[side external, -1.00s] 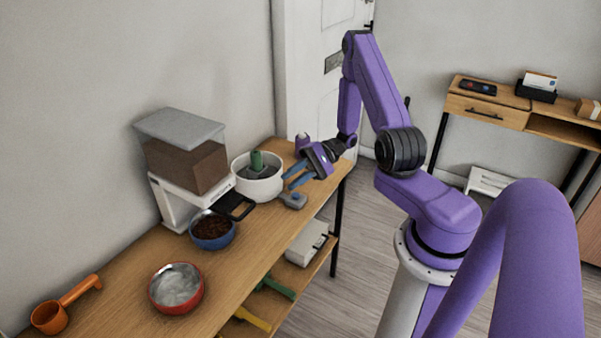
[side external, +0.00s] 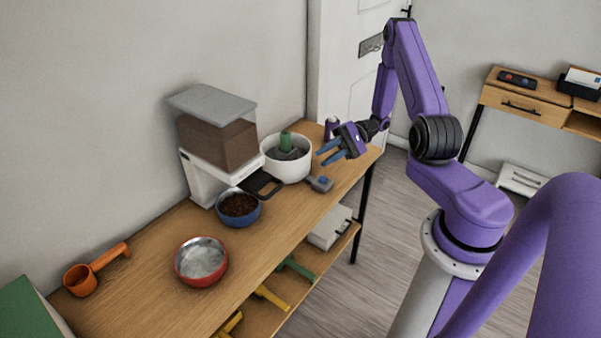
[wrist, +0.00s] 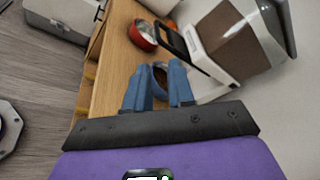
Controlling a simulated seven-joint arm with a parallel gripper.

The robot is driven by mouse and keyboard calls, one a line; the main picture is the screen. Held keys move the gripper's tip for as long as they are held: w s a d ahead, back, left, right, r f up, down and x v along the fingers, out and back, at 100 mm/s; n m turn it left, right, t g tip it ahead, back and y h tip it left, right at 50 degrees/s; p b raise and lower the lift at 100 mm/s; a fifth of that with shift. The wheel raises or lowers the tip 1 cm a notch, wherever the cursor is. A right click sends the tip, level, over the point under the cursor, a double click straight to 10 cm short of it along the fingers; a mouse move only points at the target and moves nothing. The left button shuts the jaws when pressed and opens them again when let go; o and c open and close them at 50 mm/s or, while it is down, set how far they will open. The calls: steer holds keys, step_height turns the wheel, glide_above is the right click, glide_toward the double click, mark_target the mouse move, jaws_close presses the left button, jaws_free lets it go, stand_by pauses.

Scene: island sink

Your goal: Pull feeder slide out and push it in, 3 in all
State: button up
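The feeder (side external: 215,145) stands at the wall side of the wooden counter, with a grey lid, a brown-filled hopper and a white base. Its black slide (side external: 275,190), with a loop-shaped handle, sticks out from the front of the base. The slide also shows in the wrist view (wrist: 173,42). How far it is drawn out I cannot tell. A blue bowl (side external: 240,220) with brown kibble sits below the feeder's front. My gripper (side external: 319,158) is open and empty, above the counter to the right of the slide and apart from it. Its blue fingers (wrist: 159,72) show in the wrist view.
A white pot (side external: 298,170) with a green-handled item stands between feeder and gripper. A grey-blue tool (side external: 319,184) lies nearby. A red bowl (side external: 201,262) and an orange scoop (side external: 82,280) are nearer the camera. A purple item (side external: 331,128) stands behind my gripper.

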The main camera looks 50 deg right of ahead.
steer(key=w+d+f+m+g+y, duration=0.1)
steer(key=w+f+m+g+y, duration=0.1)
steer(key=w+m, duration=0.1)
steer(key=m+g, duration=0.2)
steer(key=g, duration=0.1)
glide_toward(277, 188)
steer(key=shift+y, duration=0.3)
steer(key=a, duration=0.6)
steer(key=a+f, duration=0.1)
steer(key=a, duration=0.2)
steer(key=shift+a, duration=0.3)
jaws_close()
